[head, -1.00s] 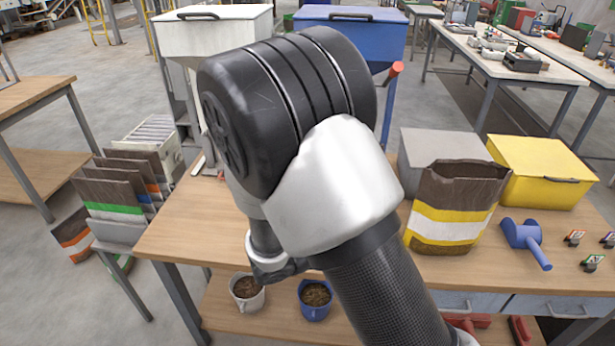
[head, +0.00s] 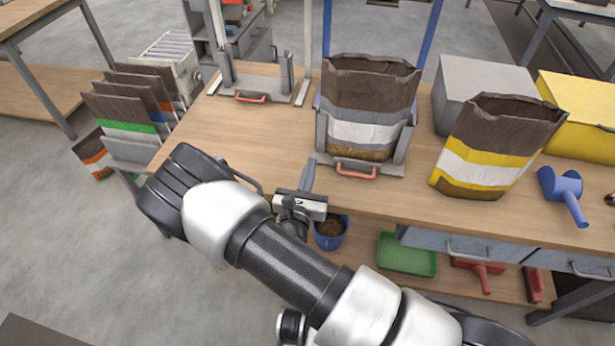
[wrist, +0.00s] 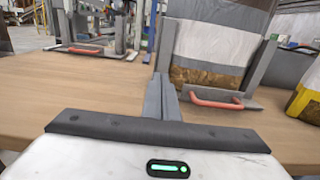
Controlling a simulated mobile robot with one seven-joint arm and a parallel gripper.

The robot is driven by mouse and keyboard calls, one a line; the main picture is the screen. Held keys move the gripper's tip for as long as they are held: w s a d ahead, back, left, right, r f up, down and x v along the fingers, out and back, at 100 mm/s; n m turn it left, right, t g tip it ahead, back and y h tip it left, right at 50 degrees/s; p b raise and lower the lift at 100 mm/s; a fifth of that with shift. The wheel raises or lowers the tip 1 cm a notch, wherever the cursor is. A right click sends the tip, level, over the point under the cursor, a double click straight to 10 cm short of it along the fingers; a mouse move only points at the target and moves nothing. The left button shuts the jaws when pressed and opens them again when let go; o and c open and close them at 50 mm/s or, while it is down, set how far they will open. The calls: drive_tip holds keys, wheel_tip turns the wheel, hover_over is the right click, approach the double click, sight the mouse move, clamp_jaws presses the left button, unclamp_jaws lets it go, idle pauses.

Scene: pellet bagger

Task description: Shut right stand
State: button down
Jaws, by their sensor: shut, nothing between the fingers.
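The right stand (head: 388,168) is a grey frame with a red handle (head: 357,170) on its front, near the table's front edge. An open-topped brown, grey and white bag (head: 368,108) stands upright between its side posts. In the wrist view the right stand's post (wrist: 261,66) and red handle (wrist: 213,102) show at the right. My gripper (head: 308,172) is shut and empty, left of the handle and apart from it. In the wrist view its closed fingers (wrist: 159,88) point toward the stand's left side, hiding part of it.
The left stand (head: 235,84), with its own red handle, is empty and sits farther back. A yellow-striped bag (head: 497,148), a grey box (head: 480,85), a yellow box (head: 590,115) and a blue scoop (head: 562,188) are at the right. The tabletop's left part is clear.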

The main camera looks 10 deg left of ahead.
sight(318, 139)
drive_tip(key=w, duration=0.7)
drive_tip(key=shift+w+d, duration=0.15)
drive_tip(key=shift+w, duration=0.2)
